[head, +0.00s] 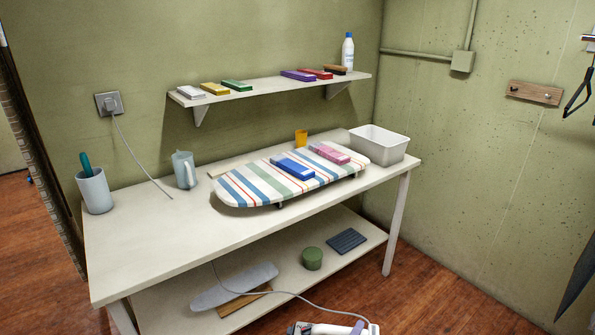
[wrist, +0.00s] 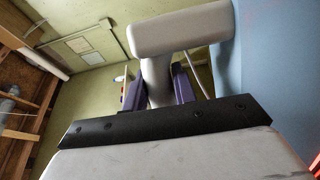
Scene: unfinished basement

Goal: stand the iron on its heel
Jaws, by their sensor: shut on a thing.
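My gripper (wrist: 158,84) has purple fingers, shut on a pale grey part of the iron (wrist: 180,35) in the wrist view. A wide bar of the iron shows beyond the fingers; its soleplate and heel cannot be made out. In the head view the white iron (head: 325,329) is cut off by the bottom edge, in front of the bench, with a purple finger (head: 358,326) beside it. Its cord runs up to it across the lower shelf. The striped ironing board (head: 240,188) lies on the bench, with a blue box (head: 293,168) and a pink box (head: 331,153) on it.
The bench top (head: 135,240) is clear at front left. A cup with a teal handle (head: 94,192), a jug (head: 184,171), a yellow cup (head: 301,138) and a white bin (head: 378,144) stand on it. A wall shelf (head: 262,90) hangs above.

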